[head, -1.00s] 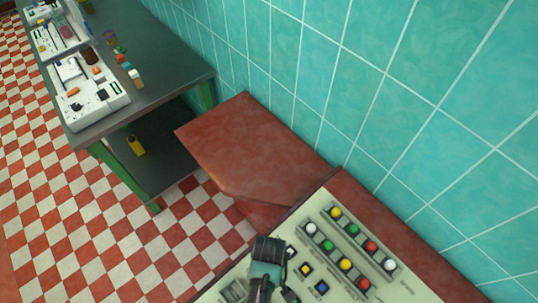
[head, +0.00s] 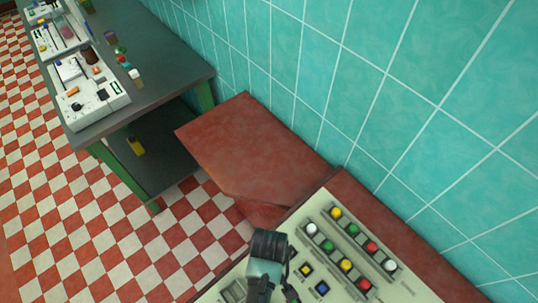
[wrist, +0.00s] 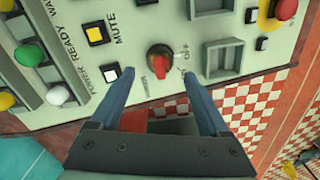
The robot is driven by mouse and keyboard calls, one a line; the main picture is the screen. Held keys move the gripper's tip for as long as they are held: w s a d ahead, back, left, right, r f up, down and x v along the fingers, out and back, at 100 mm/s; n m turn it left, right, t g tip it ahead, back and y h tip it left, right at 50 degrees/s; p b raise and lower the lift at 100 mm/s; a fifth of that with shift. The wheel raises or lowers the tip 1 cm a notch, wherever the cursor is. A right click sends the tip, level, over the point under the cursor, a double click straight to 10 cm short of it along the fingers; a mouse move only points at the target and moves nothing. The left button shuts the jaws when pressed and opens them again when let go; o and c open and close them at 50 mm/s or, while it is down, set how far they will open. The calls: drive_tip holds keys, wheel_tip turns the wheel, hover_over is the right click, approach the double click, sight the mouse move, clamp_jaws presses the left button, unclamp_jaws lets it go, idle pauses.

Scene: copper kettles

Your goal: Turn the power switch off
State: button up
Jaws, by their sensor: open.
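Whether the fingertips touch the panel or the knob cannot be told. In the head view my wrist covers part of the panel (head: 322,262), and the knob is hidden there.
Coloured buttons sit on the panel, such as a yellow one (head: 335,212) and a red one (head: 371,246). A grey bench (head: 160,65) with boards stands at upper left. Teal tiles (head: 400,80) wall the right side.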

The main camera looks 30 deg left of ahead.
wheel_tip(320, 180, up, 8)
drive_tip(key=b, duration=0.1)
drive_tip(key=shift+r, duration=0.15)
idle(0.5)
